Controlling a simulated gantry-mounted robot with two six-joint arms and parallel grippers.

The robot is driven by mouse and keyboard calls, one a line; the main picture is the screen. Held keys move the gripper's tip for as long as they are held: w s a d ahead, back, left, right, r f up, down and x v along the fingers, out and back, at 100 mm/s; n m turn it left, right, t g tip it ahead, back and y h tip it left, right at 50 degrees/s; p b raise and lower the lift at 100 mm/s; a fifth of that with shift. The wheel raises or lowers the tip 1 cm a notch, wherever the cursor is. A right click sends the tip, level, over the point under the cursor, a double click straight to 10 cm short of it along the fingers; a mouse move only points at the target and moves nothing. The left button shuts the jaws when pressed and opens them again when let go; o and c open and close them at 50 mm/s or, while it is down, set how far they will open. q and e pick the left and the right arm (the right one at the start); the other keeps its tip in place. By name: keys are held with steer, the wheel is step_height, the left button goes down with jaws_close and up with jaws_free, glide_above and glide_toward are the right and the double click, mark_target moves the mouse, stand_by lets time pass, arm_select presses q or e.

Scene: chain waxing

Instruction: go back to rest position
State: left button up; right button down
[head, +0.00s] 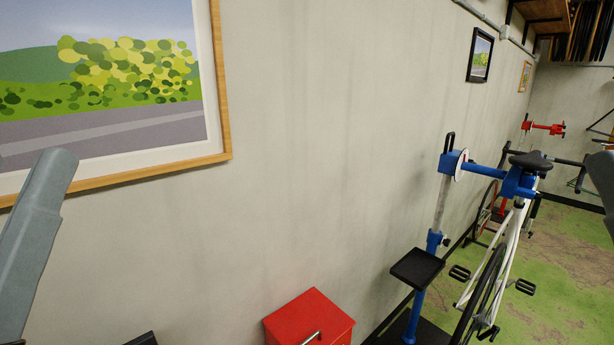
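Neither gripper shows in the head view. A grey link of my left arm stands at the left edge, and a grey piece of my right arm shows at the right edge. A white bicycle (507,257) is held by a blue repair stand (433,240) at the right. Its black saddle (531,161) is at the top and its pedals hang low. The chain cannot be made out.
A red box or cabinet (309,318) with a handle stands at the bottom centre. A black tray (417,268) is on the stand. A red stand (542,127) is farther back. Framed pictures (226,120) hang on the wall. Green floor (560,270) is open at right.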

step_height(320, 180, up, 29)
steer(key=p, duration=2.6)
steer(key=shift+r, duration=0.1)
